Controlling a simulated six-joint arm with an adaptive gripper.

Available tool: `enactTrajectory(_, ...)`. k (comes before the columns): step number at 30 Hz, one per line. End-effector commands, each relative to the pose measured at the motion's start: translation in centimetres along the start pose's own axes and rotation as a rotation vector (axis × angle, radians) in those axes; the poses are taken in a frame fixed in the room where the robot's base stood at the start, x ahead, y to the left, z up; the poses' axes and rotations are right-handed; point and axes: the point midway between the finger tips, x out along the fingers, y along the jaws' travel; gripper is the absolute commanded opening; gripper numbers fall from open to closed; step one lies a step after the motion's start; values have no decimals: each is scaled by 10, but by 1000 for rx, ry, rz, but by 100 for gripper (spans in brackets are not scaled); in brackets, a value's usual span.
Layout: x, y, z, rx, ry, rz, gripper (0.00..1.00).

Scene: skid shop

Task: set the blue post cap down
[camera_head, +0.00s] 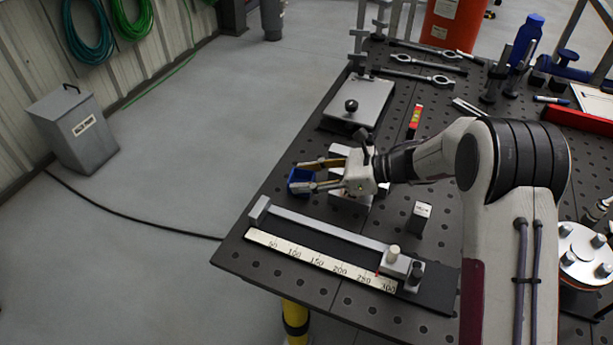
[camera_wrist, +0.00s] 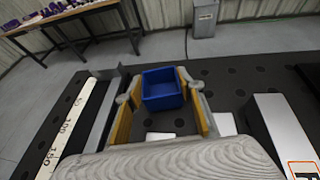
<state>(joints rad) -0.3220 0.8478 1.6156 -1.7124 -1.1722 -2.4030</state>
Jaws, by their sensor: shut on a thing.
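The blue post cap (camera_head: 301,181) is a small, hollow, square blue cap. In the wrist view the cap (camera_wrist: 162,88) sits between the two fingers, its open side facing the camera. My gripper (camera_head: 308,176) is shut on it near the left edge of the dark perforated table (camera_head: 240,251). The two fingers also show in the wrist view (camera_wrist: 160,103), with yellowish pads on either side of the cap. Pale metal blocks (camera_head: 350,197) lie partly hidden beneath my gripper. I cannot tell how high the cap is above the table.
A ruler stop (camera_head: 320,262) with a printed scale lies in front of my gripper. A grey plate with a black knob (camera_head: 358,101) sits behind it. A small upright block (camera_head: 421,217) stands to the right. Bare table shows between the plate and the ruler.

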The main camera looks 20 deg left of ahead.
Motion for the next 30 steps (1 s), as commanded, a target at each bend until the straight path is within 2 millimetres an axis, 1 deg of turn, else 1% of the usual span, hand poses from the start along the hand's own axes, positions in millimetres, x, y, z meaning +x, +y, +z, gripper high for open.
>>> enactTrajectory(17,2,0,-5,0,0,0,18)
enactTrajectory(18,2,0,-5,-1,0,0,46)
enactTrajectory(19,2,0,-5,-1,0,-1,54)
enactTrajectory(20,2,0,-5,-1,0,-1,55)
enactTrajectory(30,2,0,-4,-1,0,0,55)
